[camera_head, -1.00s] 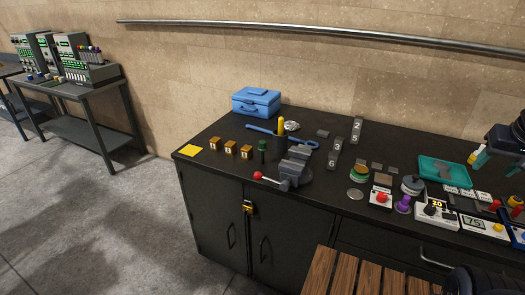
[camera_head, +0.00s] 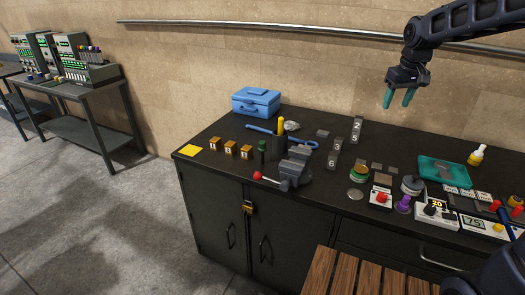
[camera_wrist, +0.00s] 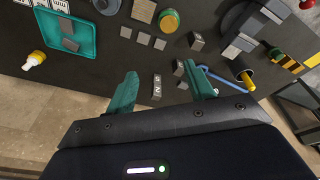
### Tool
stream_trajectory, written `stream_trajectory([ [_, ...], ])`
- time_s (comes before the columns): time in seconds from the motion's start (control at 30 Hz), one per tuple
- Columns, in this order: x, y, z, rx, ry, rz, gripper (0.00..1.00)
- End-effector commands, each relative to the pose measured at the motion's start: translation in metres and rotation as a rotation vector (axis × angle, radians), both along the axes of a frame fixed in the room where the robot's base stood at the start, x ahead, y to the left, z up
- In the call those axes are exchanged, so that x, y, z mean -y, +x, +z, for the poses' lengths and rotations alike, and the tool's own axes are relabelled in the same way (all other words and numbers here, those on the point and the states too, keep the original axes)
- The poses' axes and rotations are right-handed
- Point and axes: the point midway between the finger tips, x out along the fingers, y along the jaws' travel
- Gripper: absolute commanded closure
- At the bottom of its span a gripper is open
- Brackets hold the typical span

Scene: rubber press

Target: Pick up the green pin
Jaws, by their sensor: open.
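A small dark green upright piece (camera_head: 262,149), which looks like the green pin, stands on the black bench between the numbered brown blocks and the vise.
The vise (camera_head: 294,174) with its red-knobbed handle stands just right of the green piece. Numbered brown blocks (camera_head: 230,148) stand to its left, a blue toolbox (camera_head: 256,102) behind. A teal tray (camera_head: 430,164) and several devices crowd the bench's right. A rail (camera_head: 250,28) runs along the wall.

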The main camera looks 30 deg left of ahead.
Motion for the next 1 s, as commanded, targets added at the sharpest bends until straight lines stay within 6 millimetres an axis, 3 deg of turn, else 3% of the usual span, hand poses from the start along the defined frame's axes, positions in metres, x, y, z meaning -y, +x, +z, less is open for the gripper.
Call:
stream_trajectory([
  [0.03,-0.020,0.007,-0.005,-0.010,-0.007,0.033,0.47],
  [0.2,-0.084,0.026,-0.020,-0.037,-0.026,0.135,0.47],
  [0.47,-0.189,0.038,-0.054,-0.077,-0.055,0.290,0.47],
  [0.77,-0.313,0.025,-0.110,-0.121,-0.093,0.468,0.47],
  [1.0,-0.401,-0.004,-0.162,-0.153,-0.122,0.596,0.47],
])
